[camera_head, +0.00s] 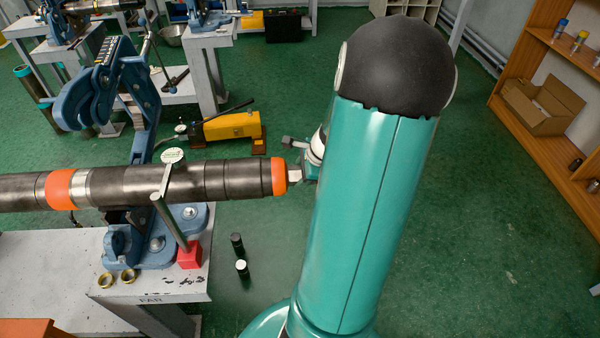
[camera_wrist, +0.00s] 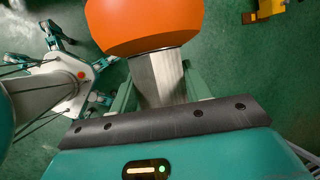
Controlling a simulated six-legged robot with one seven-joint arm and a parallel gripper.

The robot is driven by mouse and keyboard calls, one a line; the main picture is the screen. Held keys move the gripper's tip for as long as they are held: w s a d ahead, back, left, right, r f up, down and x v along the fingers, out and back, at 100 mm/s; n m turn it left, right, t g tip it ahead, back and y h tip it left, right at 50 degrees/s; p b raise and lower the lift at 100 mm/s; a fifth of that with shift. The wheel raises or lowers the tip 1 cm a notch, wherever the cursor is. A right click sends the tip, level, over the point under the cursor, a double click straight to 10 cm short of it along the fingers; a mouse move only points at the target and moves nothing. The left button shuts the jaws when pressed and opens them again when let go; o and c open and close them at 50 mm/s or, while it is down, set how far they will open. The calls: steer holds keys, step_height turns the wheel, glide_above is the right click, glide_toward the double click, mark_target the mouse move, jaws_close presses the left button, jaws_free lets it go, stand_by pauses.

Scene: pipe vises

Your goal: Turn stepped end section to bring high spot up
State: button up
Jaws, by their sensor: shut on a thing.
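A dark stepped pipe (camera_head: 130,185) lies level across the blue pipe vise (camera_head: 118,90), which stands open on a grey bench. The pipe's right end section (camera_head: 243,177) carries an orange cap (camera_head: 279,176) with a pale metal stub. My gripper (camera_head: 301,172) is at this stub, mostly hidden behind my teal arm in the head view. In the wrist view the orange cap (camera_wrist: 145,20) fills the top and the metal stub (camera_wrist: 158,78) runs down between my fingers, which are shut on it. A rod with a round disc stands in front of the pipe, in a red base (camera_head: 189,254).
Two small dark cylinders (camera_head: 241,268) are on the floor right of the bench (camera_head: 60,255). Two brass rings (camera_head: 117,278) lie on the bench. A yellow pump (camera_head: 228,128) stands behind.

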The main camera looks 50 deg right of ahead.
steer(key=shift+s+a+n+t+h, duration=0.1)
steer(key=shift+n+t+h, duration=0.3)
steer(key=shift+t+h, duration=0.7)
steer(key=shift+a+f+n+t+h, duration=0.1)
steer(key=shift+n+t+h, duration=0.1)
steer(key=shift+t+h, duration=0.45)
steer(key=shift+a+f+n+t+h, duration=0.1)
steer(key=shift+n+t+h, duration=0.1)
steer(key=shift+t+h, duration=0.45)
steer(key=shift+f+n+t+h, duration=0.15)
steer(key=shift+n+t+h, duration=0.55)
steer(key=shift+t+h, duration=0.75)
steer(key=shift+t, duration=0.45)
steer(key=o, duration=1)
steer(key=shift+c, duration=0.2)
steer(key=shift+s+d, duration=0.1)
steer(key=shift+s, duration=0.1)
